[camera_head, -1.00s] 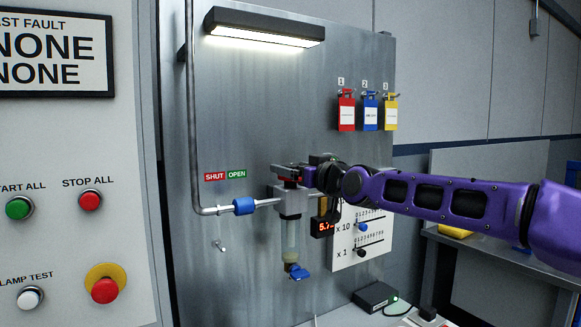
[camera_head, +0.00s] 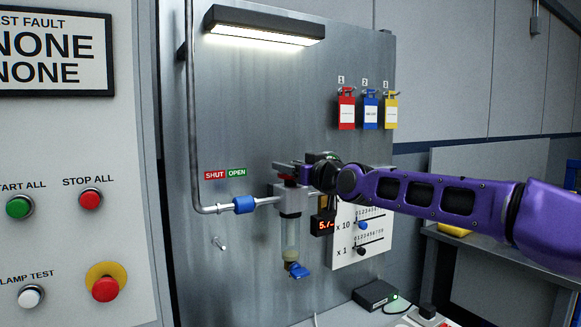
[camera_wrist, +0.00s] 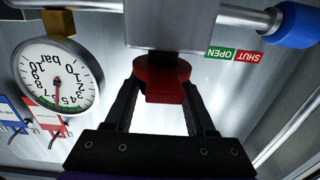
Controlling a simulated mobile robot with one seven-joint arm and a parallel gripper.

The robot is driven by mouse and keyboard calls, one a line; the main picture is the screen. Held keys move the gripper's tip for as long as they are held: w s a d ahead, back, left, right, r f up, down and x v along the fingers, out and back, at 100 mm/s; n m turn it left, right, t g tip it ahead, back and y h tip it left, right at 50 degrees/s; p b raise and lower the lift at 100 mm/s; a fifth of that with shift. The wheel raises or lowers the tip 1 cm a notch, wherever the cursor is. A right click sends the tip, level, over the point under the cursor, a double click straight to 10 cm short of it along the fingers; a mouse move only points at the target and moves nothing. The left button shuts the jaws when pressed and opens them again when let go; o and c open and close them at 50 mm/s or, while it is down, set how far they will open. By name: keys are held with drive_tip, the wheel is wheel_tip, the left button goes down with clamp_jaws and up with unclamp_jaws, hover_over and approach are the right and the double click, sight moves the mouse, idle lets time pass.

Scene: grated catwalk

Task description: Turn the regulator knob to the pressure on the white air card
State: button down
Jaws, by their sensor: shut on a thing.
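The red regulator knob (camera_wrist: 162,78) sits on the metal regulator body (camera_wrist: 170,22), between my gripper's fingers (camera_wrist: 163,95), which are shut on its sides. In the head view my gripper (camera_head: 289,171) is over the regulator (camera_head: 292,201) and mostly covers the knob. The round gauge (camera_wrist: 58,80) appears upside down in the wrist view; its red needle points near the 5 to 6 marks. An orange digital display (camera_head: 325,227) shows 5.7, its right end hidden. I cannot make out a white air card.
Red (camera_head: 346,113), blue (camera_head: 370,114) and yellow (camera_head: 390,113) tags hang right of the regulator. A white panel (camera_head: 350,250) with two sliders is below. A blue-sleeved pipe (camera_head: 244,204) joins from the left. A button cabinet (camera_head: 75,250) stands left.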

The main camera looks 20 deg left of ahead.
drive_tip(key=shift+a+f+n+g+y+p, duration=0.1)
drive_tip(key=shift+n+g+y+p, duration=0.25)
drive_tip(key=shift+g, duration=0.25)
drive_tip(key=shift+n+g+y, duration=0.35)
drive_tip(key=shift+n+g, duration=0.1)
drive_tip(key=shift+g, duration=0.05)
drive_tip(key=shift+c, duration=1.2)
unclamp_jaws()
drive_tip(key=shift+s+d, duration=0.15)
drive_tip(key=shift+d, duration=0.35)
drive_tip(key=v, duration=1.6)
drive_tip(key=shift+s+b, duration=0.3)
drive_tip(key=shift+b, duration=0.15)
drive_tip(key=shift+d, duration=0.15)
